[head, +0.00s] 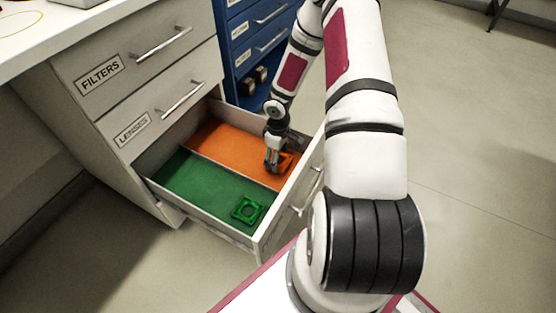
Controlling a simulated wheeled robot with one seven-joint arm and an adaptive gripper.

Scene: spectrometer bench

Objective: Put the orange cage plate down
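The orange cage plate (285,164) is in the open bottom drawer, in the compartment with the orange floor (217,142), near the drawer's front right end. It is small here and partly covered by my gripper. My gripper (272,170) points down into that orange compartment, at the left side of the plate. Its fingers look to be at or against the plate, but I cannot tell whether they are closed on it. I also cannot tell whether the plate rests on the floor of the compartment.
A green cage plate (248,210) lies in the green-floored compartment (190,186), beyond a thin divider. The drawers labelled FILTERS (140,65) and LENSES (170,108) above are shut. A blue cabinet (252,40) stands behind. Open floor (480,170) lies to the right.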

